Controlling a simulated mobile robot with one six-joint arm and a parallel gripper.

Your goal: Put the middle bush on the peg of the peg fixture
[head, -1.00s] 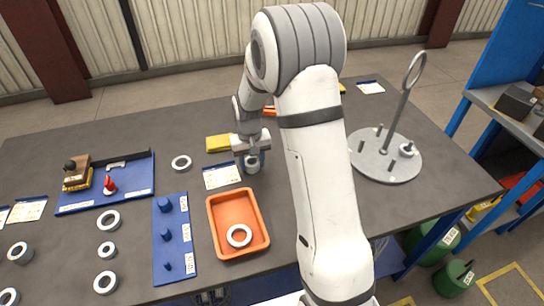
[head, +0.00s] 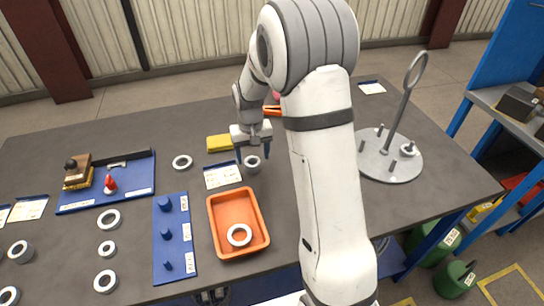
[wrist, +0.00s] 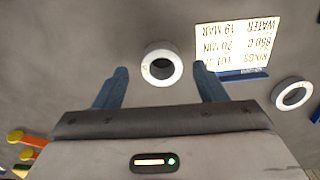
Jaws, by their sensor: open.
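A short grey bush (head: 253,162) stands upright on the dark table, right of a white card; it also shows in the wrist view (wrist: 162,64). My gripper (head: 254,156) is open and empty. In the wrist view its blue fingers (wrist: 161,78) lie apart on either side of the bush's line, with clear gaps. A blue plate (head: 174,258) carries three pegs of different sizes, all bare.
An orange tray (head: 215,246) holds one ring (head: 239,235). Several rings and bushes stand at the left, near a blue board (head: 135,190) with tools. A yellow block (head: 219,143) lies left of my gripper. Table is clear behind the blue board.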

